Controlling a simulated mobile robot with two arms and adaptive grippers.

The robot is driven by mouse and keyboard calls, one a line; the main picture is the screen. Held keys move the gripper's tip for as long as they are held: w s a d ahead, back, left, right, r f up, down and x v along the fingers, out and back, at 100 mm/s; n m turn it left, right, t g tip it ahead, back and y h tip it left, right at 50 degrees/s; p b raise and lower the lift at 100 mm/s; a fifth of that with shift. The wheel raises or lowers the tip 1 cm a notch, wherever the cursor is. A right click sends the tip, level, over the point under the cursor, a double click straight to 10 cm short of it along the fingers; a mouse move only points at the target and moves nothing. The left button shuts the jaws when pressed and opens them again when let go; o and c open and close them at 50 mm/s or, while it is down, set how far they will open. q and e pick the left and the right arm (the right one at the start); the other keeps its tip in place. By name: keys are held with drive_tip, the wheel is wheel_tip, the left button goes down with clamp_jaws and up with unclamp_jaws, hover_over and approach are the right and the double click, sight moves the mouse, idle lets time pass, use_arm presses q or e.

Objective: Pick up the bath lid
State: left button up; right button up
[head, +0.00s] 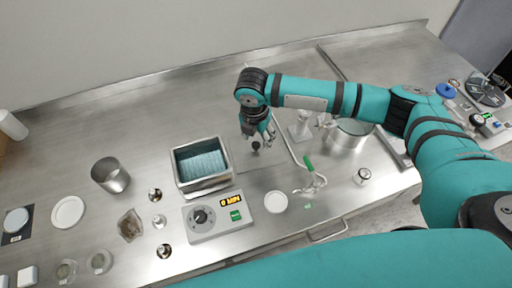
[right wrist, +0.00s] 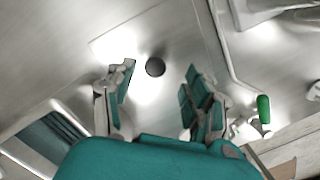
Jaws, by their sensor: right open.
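The bath lid (head: 244,160) is a flat, shiny metal plate lying on the bench just right of the open bath (head: 205,188). Its round dark knob (right wrist: 155,67) stands up between my open fingers in the right wrist view. My right gripper (head: 258,145) is open above the lid, its fingers pointing down around the knob. In the right wrist view my right gripper (right wrist: 158,85) has a finger on each side, with space between each finger and the knob. The lid's edges partly blend into the bench. My left gripper is not in view.
A control box (head: 218,216) with a lit display sits in front of the bath. A stand with a green-handled clamp (head: 308,164) is close right of the lid. A metal pot (head: 350,136) stands farther right. Cups and small jars occupy the left bench; the back is clear.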

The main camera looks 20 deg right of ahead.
sight(256, 144)
drive_tip(key=f, duration=0.2)
drive_tip(key=f+p, duration=0.1)
drive_tip(key=f, duration=0.1)
drive_tip(key=shift+w+f, duration=0.1)
drive_tip(key=shift+w, duration=0.2)
drive_tip(key=shift+a, duration=0.1)
clamp_jaws()
